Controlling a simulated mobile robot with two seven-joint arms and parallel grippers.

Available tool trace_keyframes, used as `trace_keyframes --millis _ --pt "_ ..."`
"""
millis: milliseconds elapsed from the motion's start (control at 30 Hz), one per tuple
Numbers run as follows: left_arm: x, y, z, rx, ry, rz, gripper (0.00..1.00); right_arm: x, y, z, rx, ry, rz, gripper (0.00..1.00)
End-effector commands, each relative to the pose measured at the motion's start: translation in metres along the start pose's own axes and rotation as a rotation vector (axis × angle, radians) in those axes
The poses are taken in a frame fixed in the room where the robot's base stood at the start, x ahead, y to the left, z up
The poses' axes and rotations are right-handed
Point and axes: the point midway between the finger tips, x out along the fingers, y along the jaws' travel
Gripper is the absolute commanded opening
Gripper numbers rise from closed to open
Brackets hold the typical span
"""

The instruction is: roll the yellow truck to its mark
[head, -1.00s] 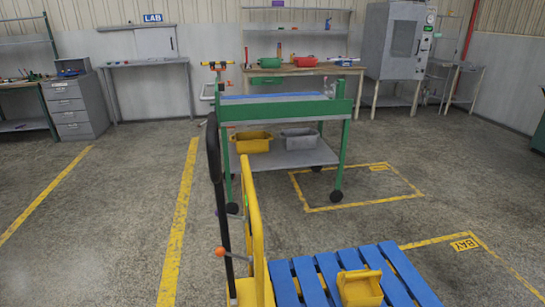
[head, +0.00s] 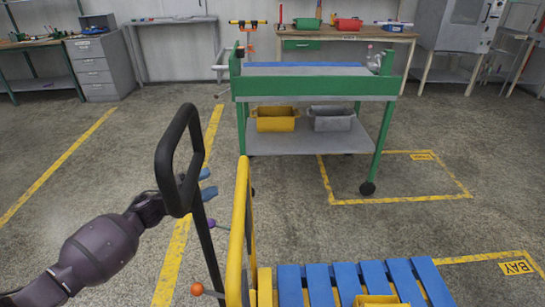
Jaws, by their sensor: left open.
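The yellow truck stands low in front of me. Its yellow upright frame (head: 238,235) rises left of the blue slatted pallet (head: 345,282). A black loop handle (head: 165,160) on a dark bar stands at its left, with an orange knob (head: 197,289) low down. My left gripper (head: 207,183) is open at the handle, its blue fingertips just right of the loop. The handle hides part of it, and I cannot tell whether they touch. A yellow floor outline labelled BAY (head: 515,267) lies at the right, its near part out of view. My right gripper is not in view.
A green cart (head: 310,88) on casters stands ahead, with yellow (head: 275,118) and grey (head: 332,119) bins on its lower shelf. Another yellow floor outline (head: 400,200) lies beside it. A workbench and grey drawers (head: 103,68) line the back. The left floor is open.

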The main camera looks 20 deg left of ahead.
Motion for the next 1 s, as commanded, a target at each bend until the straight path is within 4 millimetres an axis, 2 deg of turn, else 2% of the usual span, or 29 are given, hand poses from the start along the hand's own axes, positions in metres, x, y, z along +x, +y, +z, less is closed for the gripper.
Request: trace_keyframes --millis 133,267,400,700,1000 --pt "0.000 -0.001 -0.011 0.028 0.066 -0.006 0.55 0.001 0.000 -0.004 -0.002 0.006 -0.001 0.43" --pt "0.007 -0.001 -0.013 0.036 0.072 -0.010 0.55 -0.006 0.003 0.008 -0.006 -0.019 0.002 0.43" --pt "0.026 -0.002 -0.014 0.034 0.072 -0.011 0.55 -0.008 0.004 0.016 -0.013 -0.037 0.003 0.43" --pt "0.076 -0.002 -0.017 0.033 0.070 -0.010 0.55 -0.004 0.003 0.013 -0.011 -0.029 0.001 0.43" --pt "0.104 -0.002 -0.019 0.032 0.068 -0.009 0.55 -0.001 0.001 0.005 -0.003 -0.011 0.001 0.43"
